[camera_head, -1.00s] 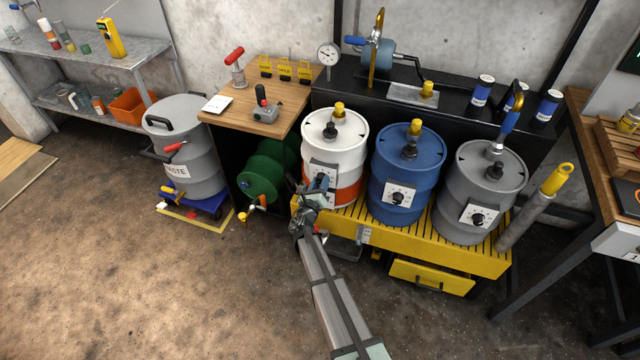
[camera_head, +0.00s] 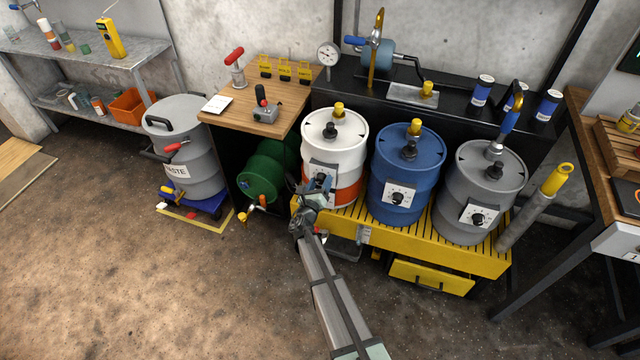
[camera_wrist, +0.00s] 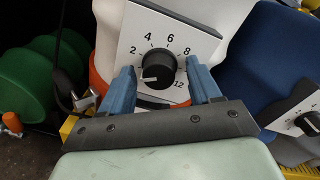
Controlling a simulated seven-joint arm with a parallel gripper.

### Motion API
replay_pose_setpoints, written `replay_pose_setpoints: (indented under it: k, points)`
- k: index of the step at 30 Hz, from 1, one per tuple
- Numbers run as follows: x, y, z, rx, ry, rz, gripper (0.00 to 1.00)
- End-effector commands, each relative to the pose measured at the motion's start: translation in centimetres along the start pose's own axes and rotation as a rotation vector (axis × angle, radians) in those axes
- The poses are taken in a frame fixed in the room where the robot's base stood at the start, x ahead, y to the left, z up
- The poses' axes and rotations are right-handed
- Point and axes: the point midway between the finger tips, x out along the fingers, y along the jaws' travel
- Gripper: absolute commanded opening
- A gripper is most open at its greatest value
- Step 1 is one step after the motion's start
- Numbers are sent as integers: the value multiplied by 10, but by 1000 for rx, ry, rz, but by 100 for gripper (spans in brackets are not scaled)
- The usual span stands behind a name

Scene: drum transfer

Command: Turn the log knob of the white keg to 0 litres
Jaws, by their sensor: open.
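The white keg (camera_head: 336,142) with an orange lower band stands at the left of the yellow grated stand. Its white dial plate (camera_wrist: 172,28) shows the numbers 2, 4, 6, 8 and 12 in the wrist view. The black log knob (camera_wrist: 158,66) has a white mark pointing left, below the 2, toward a part of the scale hidden by my left finger. My gripper (camera_wrist: 161,70) is open, with one blue finger on each side of the knob. I cannot tell whether either finger touches it. In the head view my gripper (camera_head: 315,192) is in front of the plate.
A blue keg (camera_head: 408,160) and a grey keg (camera_head: 478,185) with similar dials stand to the right on the yellow stand (camera_head: 440,246). A green drum (camera_head: 262,174) is close on the left. The floor in front is clear.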

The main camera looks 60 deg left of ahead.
Motion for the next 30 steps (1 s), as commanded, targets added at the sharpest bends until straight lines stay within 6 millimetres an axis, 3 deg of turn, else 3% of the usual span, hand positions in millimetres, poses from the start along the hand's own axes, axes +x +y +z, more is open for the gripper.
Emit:
replay_pose_setpoints:
  k: [7,21,30]
  points:
    - [-16,-1,1,0,-1,1,62]
    - [-104,-1,1,0,-1,2,62]
    - [-135,0,0,0,0,1,62]
